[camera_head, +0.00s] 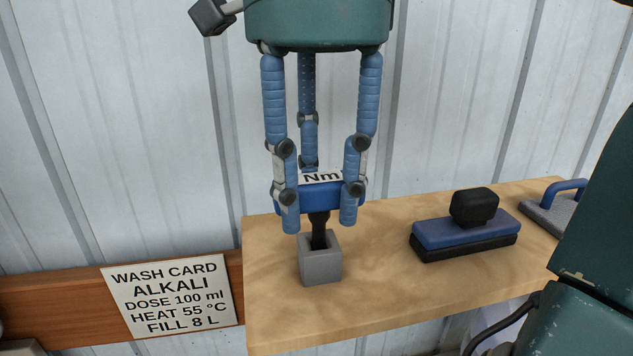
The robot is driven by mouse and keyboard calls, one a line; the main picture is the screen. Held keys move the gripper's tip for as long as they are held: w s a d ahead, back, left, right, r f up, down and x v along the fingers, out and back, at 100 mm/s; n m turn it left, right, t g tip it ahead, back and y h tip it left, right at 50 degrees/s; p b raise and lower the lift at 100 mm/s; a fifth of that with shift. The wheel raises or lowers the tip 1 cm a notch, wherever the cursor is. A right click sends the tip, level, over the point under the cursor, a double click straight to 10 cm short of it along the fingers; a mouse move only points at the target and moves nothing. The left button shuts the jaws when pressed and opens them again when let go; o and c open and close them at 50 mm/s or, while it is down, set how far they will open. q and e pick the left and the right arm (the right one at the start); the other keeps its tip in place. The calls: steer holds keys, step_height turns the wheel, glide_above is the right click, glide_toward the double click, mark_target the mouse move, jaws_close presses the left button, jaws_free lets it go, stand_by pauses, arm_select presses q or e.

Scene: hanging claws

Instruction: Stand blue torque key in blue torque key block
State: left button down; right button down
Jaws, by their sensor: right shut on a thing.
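The blue torque key (320,199) has a blue head with a white "Nm" label and a black shaft pointing down. My right gripper (319,212) hangs from above, its jointed blue fingers shut around the key's head. The key is upright. The torque key block (321,268) is a small grey block on the wooden shelf, directly below. The shaft's lower end appears to be within the opening in the block's top; its tip is hidden, so I cannot tell how deep it sits. My left gripper is not in view.
To the right on the wooden shelf (380,293) are a blue and black block with a black knob (465,235) and a grey tool with a blue handle (562,200). A wash card sign (172,295) is at the lower left. A corrugated wall stands behind.

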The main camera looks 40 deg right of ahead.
steer(key=c, duration=1.2)
jaws_free()
steer(key=shift+o, duration=0.2)
